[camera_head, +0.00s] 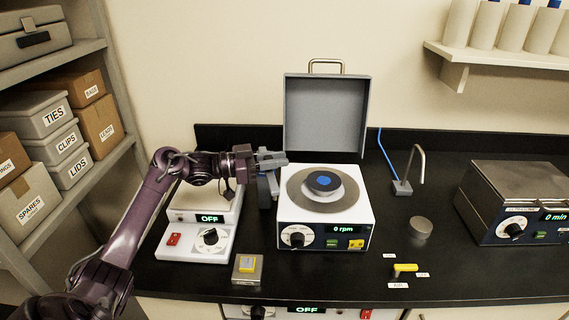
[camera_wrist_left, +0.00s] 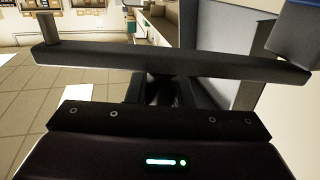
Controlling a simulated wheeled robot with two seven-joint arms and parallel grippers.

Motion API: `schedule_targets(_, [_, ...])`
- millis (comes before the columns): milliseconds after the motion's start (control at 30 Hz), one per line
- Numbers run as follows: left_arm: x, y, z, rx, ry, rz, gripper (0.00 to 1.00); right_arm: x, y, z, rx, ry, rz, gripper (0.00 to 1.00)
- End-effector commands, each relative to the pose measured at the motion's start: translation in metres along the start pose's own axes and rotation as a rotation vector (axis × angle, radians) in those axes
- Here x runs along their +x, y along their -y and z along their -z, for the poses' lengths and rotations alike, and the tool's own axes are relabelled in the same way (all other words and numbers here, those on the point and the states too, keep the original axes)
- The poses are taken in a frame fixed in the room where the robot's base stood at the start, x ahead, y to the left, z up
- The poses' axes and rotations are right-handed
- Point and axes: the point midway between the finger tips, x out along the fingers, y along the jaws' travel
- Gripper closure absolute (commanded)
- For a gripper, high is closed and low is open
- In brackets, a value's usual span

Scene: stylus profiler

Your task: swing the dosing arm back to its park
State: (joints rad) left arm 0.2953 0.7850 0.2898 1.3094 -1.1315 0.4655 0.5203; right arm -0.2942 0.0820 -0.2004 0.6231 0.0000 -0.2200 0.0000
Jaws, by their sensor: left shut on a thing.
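A thin metal spout (camera_head: 420,155) with a hooked top, probably the dosing arm, stands on a small grey base (camera_head: 402,187) behind and right of the white spinner (camera_head: 326,205). A blue hose runs up from its base. The spout is clear of the spinner's round plate. My left gripper (camera_head: 270,160) is at the spinner's left rear, apart from that spout. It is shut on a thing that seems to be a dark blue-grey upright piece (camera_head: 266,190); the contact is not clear. The wrist view shows only part of a blue-grey piece (camera_wrist_left: 298,25). My right gripper is not in view.
The spinner's grey lid (camera_head: 325,115) stands open behind it. A white hotplate (camera_head: 190,242) lies under my left arm. A metal box (camera_head: 515,195) is right.

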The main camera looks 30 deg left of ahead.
Motion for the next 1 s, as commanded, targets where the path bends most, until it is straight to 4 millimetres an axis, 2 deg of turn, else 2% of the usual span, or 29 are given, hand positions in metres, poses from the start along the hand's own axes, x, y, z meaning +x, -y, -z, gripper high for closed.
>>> schedule_targets(100, [-0.009,-0.001,-0.001,0.003,-0.001,-0.001,1.0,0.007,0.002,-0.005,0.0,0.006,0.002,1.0])
schedule_targets(400, [-0.024,-0.002,0.0,0.002,-0.001,0.0,1.0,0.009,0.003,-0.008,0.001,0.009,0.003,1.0])
schedule_targets(1000, [-0.029,-0.003,-0.002,-0.003,0.003,-0.004,1.0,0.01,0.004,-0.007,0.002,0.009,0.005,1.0])
